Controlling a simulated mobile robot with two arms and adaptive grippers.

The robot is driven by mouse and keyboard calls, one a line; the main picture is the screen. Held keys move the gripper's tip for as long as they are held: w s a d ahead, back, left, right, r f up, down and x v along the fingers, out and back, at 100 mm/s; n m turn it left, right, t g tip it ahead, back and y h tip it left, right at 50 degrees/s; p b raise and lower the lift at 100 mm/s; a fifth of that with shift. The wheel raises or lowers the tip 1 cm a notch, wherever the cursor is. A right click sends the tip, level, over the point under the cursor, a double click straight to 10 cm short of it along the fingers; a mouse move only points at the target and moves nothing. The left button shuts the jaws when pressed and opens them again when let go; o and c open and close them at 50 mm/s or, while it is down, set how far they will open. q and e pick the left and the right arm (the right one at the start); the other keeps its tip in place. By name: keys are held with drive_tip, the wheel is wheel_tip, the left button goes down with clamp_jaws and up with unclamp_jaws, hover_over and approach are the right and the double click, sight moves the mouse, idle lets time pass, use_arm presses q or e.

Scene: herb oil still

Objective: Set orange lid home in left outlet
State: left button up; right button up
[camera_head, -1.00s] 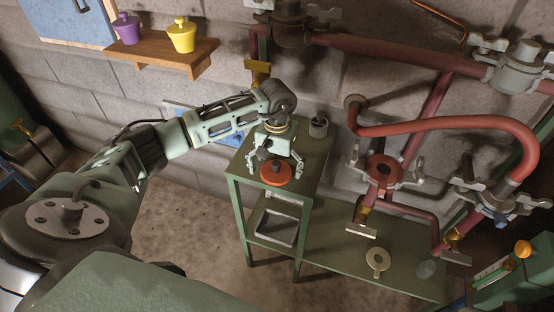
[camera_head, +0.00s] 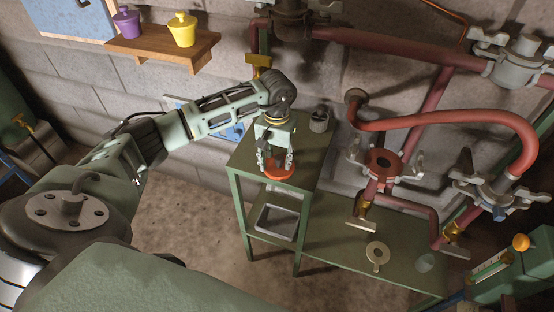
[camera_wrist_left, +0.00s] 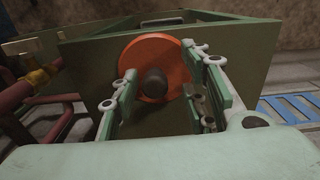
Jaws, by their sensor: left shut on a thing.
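A similar clamped fitting (camera_head: 497,196) is farther right. My right gripper is not in view.
A grey cup-like part (camera_head: 319,119) stands at the table's (camera_head: 246,152) back right. A lower bench (camera_head: 335,249) holds a brass-coloured disc with a handle (camera_head: 377,256). A red pipe (camera_head: 450,123) arches above the ports. A wooden shelf (camera_head: 165,45) holds two pots.

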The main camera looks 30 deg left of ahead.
use_arm(q)
drive_tip(key=shift+s+d+f, duration=0.3)
drive_tip(key=shift+s+f, duration=0.05)
drive_tip(key=shift+f, duration=0.25)
clamp_jaws()
drive_tip(key=shift+w+a+f, duration=0.15)
drive_tip(key=shift+w+r, duration=0.1)
drive_tip(key=shift+r, duration=0.2)
drive_tip(key=shift+c, duration=2.3)
unclamp_jaws()
drive_tip(key=o, duration=0.9)
drive_tip(key=shift+a+f, duration=0.1)
drive_tip(key=shift+f, duration=0.05)
drive_tip(key=o, duration=1.3)
drive_tip(key=shift+w+r, duration=0.1)
drive_tip(key=shift+r, duration=0.1)
